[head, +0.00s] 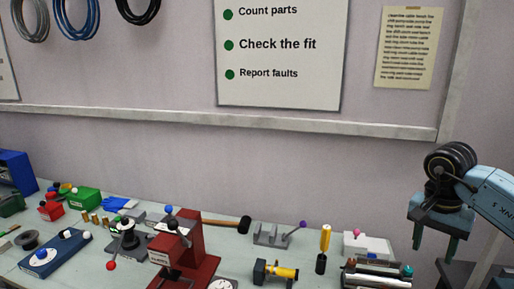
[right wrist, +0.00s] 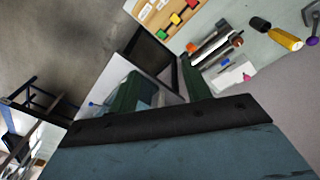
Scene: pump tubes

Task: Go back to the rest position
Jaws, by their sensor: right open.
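My right gripper (head: 434,248) hangs at the right of the head view, fingers pointing down, beyond the right end of the bench top. Its two fingers stand apart with nothing between them. In the right wrist view the open gripper (right wrist: 160,70) shows two dark green fingers, with no object held. My left gripper is not in the head view. Metal tubes (head: 375,276) lie on the bench at the lower right, left of my right gripper and apart from it. They also show in the right wrist view (right wrist: 215,47).
A board with a sign (head: 280,50) hangs on the wall. Space around my right gripper looks clear.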

